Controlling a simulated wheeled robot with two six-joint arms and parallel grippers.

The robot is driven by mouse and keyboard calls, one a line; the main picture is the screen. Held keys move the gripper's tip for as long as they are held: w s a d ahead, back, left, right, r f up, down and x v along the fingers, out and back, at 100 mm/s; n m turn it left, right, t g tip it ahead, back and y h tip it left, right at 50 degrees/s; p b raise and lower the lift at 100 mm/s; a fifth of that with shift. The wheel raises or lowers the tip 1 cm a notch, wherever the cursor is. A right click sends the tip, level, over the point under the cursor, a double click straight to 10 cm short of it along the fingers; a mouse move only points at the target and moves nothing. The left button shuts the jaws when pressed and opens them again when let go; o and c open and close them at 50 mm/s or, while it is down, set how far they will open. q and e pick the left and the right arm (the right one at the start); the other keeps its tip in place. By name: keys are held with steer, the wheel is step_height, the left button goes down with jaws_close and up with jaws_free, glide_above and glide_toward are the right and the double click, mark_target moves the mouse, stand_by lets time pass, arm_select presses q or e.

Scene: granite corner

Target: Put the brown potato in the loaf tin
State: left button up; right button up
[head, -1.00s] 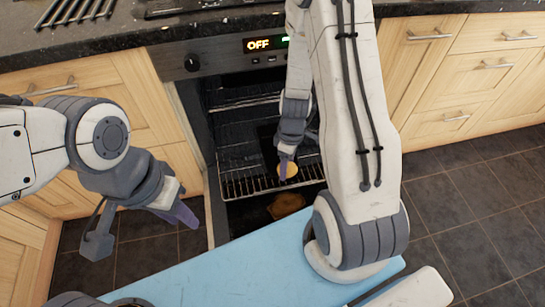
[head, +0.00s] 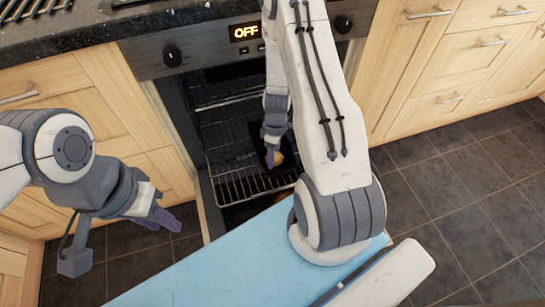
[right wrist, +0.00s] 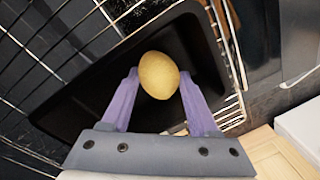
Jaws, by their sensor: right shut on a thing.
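A yellow-brown potato (right wrist: 159,75) is between the fingers of my right gripper (right wrist: 160,88), which is shut on it. In the head view the potato (head: 277,158) shows at the right gripper's tip (head: 271,156), inside the oven opening. A dark rectangular tin (right wrist: 70,108) lies behind the potato in the right wrist view, on the wire rack; its inside looks empty where visible. In the head view the tin is a dark patch, partly hidden by my right arm. My left gripper (head: 165,219) is empty, with its fingers apart, left of the oven.
The oven (head: 170,110) is open, its display reading OFF. The wire rack (head: 250,188) sits close around the right gripper. A light blue surface (head: 240,255) lies in front. Wooden cabinets (head: 420,65) flank the oven, and dark floor tiles (head: 460,190) are clear at right.

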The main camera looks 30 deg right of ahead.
steer(key=shift+r, duration=0.1)
steer(key=shift+f, duration=0.25)
steer(key=o, duration=1.4)
steer(key=shift+r, duration=0.1)
